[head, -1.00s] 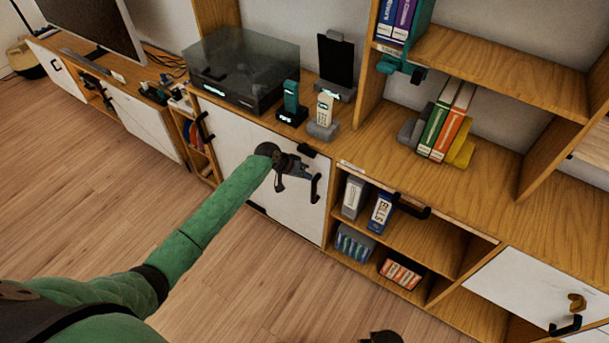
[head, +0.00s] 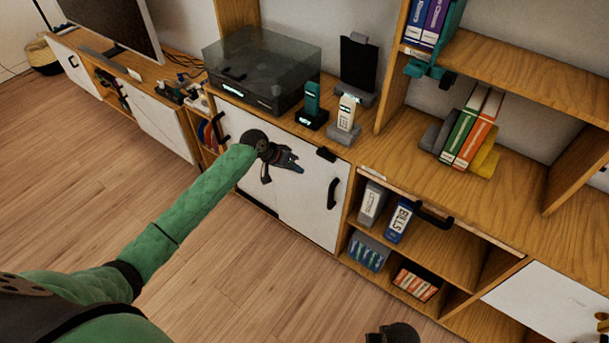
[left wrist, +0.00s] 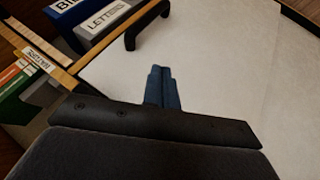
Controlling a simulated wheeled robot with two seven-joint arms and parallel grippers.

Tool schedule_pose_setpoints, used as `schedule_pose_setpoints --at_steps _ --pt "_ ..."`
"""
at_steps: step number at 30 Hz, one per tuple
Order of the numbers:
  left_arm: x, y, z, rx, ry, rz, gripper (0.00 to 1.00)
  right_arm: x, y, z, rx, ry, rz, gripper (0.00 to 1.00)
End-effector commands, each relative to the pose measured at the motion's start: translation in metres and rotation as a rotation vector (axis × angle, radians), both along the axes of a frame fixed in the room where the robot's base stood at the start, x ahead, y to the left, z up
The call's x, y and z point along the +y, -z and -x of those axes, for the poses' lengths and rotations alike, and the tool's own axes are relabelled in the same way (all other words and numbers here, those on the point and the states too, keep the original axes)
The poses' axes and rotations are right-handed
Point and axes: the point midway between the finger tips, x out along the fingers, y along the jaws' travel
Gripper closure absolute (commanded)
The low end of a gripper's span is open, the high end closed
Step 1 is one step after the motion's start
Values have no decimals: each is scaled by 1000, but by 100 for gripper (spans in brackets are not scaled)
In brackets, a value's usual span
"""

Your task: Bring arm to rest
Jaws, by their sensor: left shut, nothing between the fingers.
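My left arm (head: 190,210) is green and reaches forward from the lower left in the head view. Its gripper (head: 296,163) is shut and empty in front of the white cabinet door (head: 310,205), left of the door's black handle (head: 333,193). In the left wrist view the blue fingers (left wrist: 161,86) are together against the white door (left wrist: 215,70), and the black handle (left wrist: 146,22) lies beyond them. Whether the fingers touch the door I cannot tell. My right gripper does not show clearly; a dark part of mine is at the bottom edge of the head view.
A turntable (head: 262,70) and two phones, one teal (head: 312,102) and one cream (head: 345,115), stand on the cabinet top. Binders (head: 398,220) fill the open shelf to the right. Books (head: 470,125) stand above. The wooden floor (head: 70,180) at left is clear.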

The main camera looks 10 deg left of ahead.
Motion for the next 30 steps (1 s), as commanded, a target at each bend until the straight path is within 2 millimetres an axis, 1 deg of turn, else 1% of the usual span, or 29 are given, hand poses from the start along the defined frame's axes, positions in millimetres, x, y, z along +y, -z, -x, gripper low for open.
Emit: schedule_pose_setpoints --at_steps 3,6,14,16,19,22,24,27,30 --pt "5 -6 3 -1 1 -1 100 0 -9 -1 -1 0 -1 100" --pt "6 -9 4 0 2 -1 100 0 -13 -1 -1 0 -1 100" --pt "9 -8 5 0 11 -21 100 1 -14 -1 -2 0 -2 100" --pt "15 -5 4 -10 13 -63 100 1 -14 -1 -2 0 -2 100" --pt "25 -7 1 -48 16 -151 100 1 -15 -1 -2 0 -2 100" --pt "37 -17 -5 -101 11 -248 100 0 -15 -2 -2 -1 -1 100" --pt "42 -26 -9 -141 4 -301 100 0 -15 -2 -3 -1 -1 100" --pt "45 -39 -14 -189 -12 -366 100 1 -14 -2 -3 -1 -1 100" --pt "44 -41 -9 -221 -29 -420 100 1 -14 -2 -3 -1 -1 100"
